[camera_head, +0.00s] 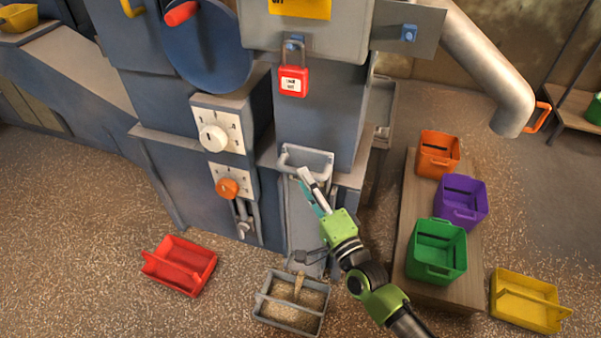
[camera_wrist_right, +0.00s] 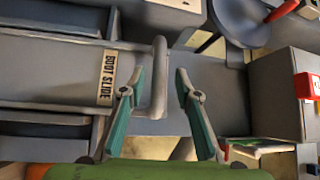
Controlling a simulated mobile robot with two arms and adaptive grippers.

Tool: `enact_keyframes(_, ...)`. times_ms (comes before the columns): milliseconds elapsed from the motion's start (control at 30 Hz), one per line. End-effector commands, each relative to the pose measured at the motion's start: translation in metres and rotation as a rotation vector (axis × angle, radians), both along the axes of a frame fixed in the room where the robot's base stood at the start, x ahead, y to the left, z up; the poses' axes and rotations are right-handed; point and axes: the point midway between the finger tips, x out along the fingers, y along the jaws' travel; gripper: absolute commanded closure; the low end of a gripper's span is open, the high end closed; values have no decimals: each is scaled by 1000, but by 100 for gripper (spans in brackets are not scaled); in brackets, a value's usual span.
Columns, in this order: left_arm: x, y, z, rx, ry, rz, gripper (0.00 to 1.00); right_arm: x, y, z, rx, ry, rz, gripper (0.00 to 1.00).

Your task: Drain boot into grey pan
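The grey pan (camera_head: 262,311) sits on the floor under the boot's front and holds tan grain. A narrow streak of grain (camera_head: 299,286) stands above it, coming from the boot's lower front. The boot slide's grey handle (camera_head: 318,155) is on the boot front. My right gripper (camera_head: 307,184) is at this handle. In the right wrist view, the grey handle bar (camera_wrist_right: 159,58) lies between the two teal fingers of my right gripper (camera_wrist_right: 160,74), which are apart. A "BOOT SLIDE" label (camera_wrist_right: 107,76) is beside it. My left gripper is not in view.
A red bin (camera_head: 180,266) is on the floor left of the pan. Orange (camera_head: 438,154), purple (camera_head: 461,201) and green (camera_head: 437,250) bins stand on a wooden bench to the right. A yellow bin (camera_head: 528,300) is beyond it. A red padlock (camera_head: 293,82) hangs above the handle.

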Motion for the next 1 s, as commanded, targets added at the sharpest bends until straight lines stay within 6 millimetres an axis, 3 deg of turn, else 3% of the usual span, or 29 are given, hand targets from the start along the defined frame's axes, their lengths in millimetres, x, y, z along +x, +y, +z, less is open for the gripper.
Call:
enact_keyframes(200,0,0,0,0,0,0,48,-43,-22,-7,-1,0,1,70)
enact_keyframes(400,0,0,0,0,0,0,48,-65,-34,-9,0,-1,0,70)
enact_keyframes(1000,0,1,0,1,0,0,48,-70,-37,-9,1,-2,0,70)
